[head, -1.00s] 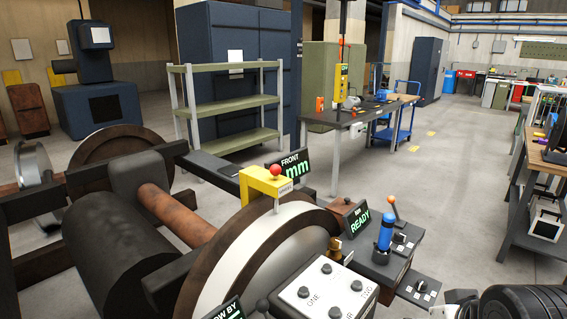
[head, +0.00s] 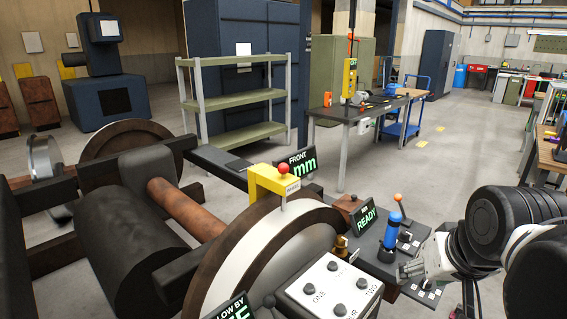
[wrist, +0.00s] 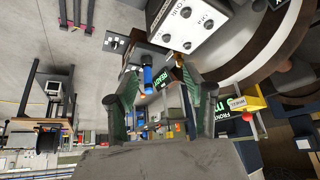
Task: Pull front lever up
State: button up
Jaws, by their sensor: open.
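Beside the wheel is a black control box with a lever with a blue handle (head: 391,230) and a lever with an orange knob (head: 398,199). No readable label tells which is the front lever. The blue handle also shows in the wrist view (wrist: 147,75), between my fingers but farther off.
The white button panel (head: 330,287) stands in front of the control box. A READY display (head: 366,219), a FRONT mm display (head: 298,165) and a yellow bracket with red knob (head: 272,181) sit close to the large wheel (head: 215,262).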

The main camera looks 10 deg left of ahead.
jog(key=w+a+r+n+g+p, duration=0.15)
jog(key=w+a+r+p, duration=0.3)
jog(key=w+r, duration=0.65)
jog(key=w+a+r+g+y+p, duration=0.1)
jog(key=w+a+r+p, duration=0.15)
jog(key=w, duration=0.35)
jog(key=w+a+r+g+p, duration=0.1)
jog(key=w+a+r, duration=0.2)
jog(key=w+a, duration=0.15)
jog(key=n+g+p, duration=0.2)
jog(key=g+p, duration=0.2)
jog(key=p, duration=0.4)
send_over(283, 168)
jog(key=w+d, duration=0.2)
jog(key=w, duration=0.1)
notch_tip(283, 168, down, 2)
jog(key=shift+t+y, duration=0.25)
jog(key=shift+y, duration=0.05)
jog(key=f, duration=0.4)
jog(key=s+a+f, duration=0.1)
jog(key=f, duration=0.4)
jog(key=a+f+p, duration=0.1)
jog(key=f, duration=0.3)
jog(key=shift+s+f, duration=0.2)
jog(key=shift+f, duration=0.05)
grip_shut()
